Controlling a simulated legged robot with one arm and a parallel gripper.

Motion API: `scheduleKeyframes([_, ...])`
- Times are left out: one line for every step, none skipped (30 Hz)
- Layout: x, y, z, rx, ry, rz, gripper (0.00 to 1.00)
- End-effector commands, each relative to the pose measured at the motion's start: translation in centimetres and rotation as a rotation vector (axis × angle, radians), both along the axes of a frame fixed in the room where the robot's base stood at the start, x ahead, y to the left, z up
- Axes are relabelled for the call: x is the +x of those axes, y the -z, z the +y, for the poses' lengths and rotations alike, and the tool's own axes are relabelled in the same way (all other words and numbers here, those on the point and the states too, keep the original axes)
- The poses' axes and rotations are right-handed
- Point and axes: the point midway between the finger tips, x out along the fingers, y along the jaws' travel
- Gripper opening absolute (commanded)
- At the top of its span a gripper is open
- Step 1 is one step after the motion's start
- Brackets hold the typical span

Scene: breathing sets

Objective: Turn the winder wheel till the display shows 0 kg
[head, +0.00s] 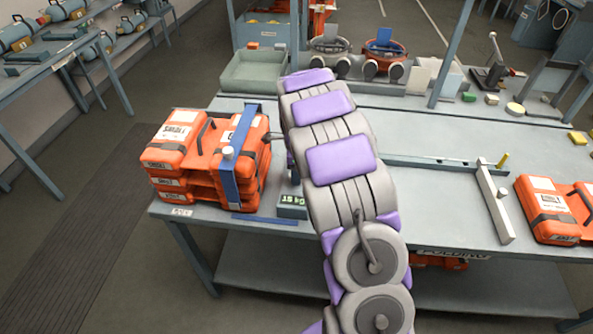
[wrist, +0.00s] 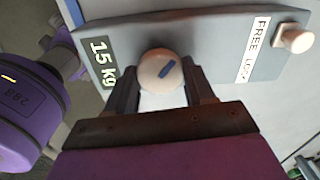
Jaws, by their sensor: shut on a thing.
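The winder wheel (wrist: 158,70) is a round cream knob with a blue mark, on a grey panel (wrist: 215,35) in the wrist view. My gripper (wrist: 160,88) is shut on it, one dark finger on each side. The display (wrist: 103,62) beside it, to the left, reads what looks like 15 kg. A FREE / LOCK label (wrist: 257,42) and a small cream knob (wrist: 297,40) are on the right of the panel. In the head view my arm hides the gripper and the wheel; part of a dark box with light lettering (head: 292,202) shows at the arm's left.
A stack of orange cases (head: 180,140) with a blue strap (head: 228,178) stands left of my arm on the grey bench (head: 440,215). Two masks and a green tray (head: 253,70) are behind.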

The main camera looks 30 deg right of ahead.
Motion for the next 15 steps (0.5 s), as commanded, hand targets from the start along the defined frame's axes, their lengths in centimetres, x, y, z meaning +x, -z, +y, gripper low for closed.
scheduleKeyframes([-0.04, 0.02, -0.09, 0.0, 0.0, 0.001, 0.23])
scheduleKeyframes([-0.04, 0.0, -0.1, -0.001, -0.002, 0.0, 0.23])
scheduleKeyframes([-0.05, 0.0, -0.11, 0.0, -0.005, 0.001, 0.23])
scheduleKeyframes([-0.04, -0.02, -0.11, -0.001, -0.009, 0.0, 0.23])
scheduleKeyframes([-0.05, -0.03, -0.12, -0.001, -0.013, 0.0, 0.23])
scheduleKeyframes([-0.05, -0.05, -0.12, -0.001, -0.022, 0.002, 0.23])
scheduleKeyframes([-0.05, -0.06, -0.12, -0.001, -0.031, 0.002, 0.23])
scheduleKeyframes([-0.04, -0.09, -0.13, -0.002, -0.041, 0.001, 0.23])
scheduleKeyframes([-0.04, -0.11, -0.13, -0.001, -0.057, 0.002, 0.23])
scheduleKeyframes([-0.03, -0.14, -0.13, -0.002, -0.072, 0.001, 0.23])
scheduleKeyframes([-0.02, -0.16, -0.15, -0.002, -0.087, 0.001, 0.23])
scheduleKeyframes([-0.02, -0.19, -0.15, -0.002, -0.112, 0.001, 0.23])
scheduleKeyframes([-0.01, -0.22, -0.17, -0.003, -0.131, 0.001, 0.23])
scheduleKeyframes([0.0, -0.26, -0.17, -0.003, -0.153, 0.001, 0.23])
scheduleKeyframes([0.01, -0.29, -0.17, -0.002, -0.184, 0.001, 0.23])
